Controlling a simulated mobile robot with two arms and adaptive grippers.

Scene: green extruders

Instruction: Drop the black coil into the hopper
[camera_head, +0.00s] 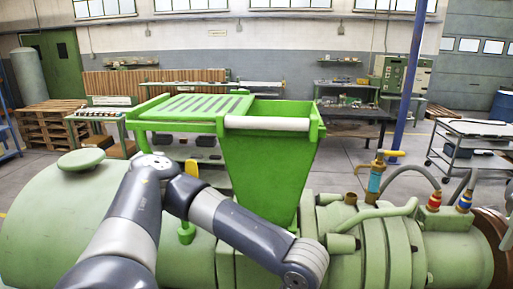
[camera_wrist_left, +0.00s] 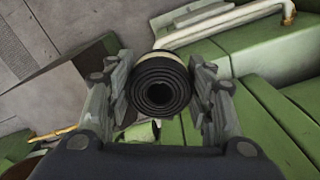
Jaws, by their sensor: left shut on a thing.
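The black coil (camera_wrist_left: 158,85) is a rolled dark strip seen end-on in the left wrist view. My left gripper (camera_wrist_left: 160,88) is shut on it, with a finger on each side of the roll. The coil and gripper are not in the head view, where my left arm reaches down past the bottom edge. The green hopper (camera_head: 268,165) stands in the middle of the head view, with an open top and a pale roller along its front rim. A green slatted grate (camera_head: 195,106) lies at its left. My right gripper is not in view.
The green extruder body (camera_head: 60,225) fills the lower part of the head view. Right of the hopper are a brass and blue valve (camera_head: 376,178) and hoses. A blue post (camera_head: 408,85) and a grey cart (camera_head: 470,145) stand further back.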

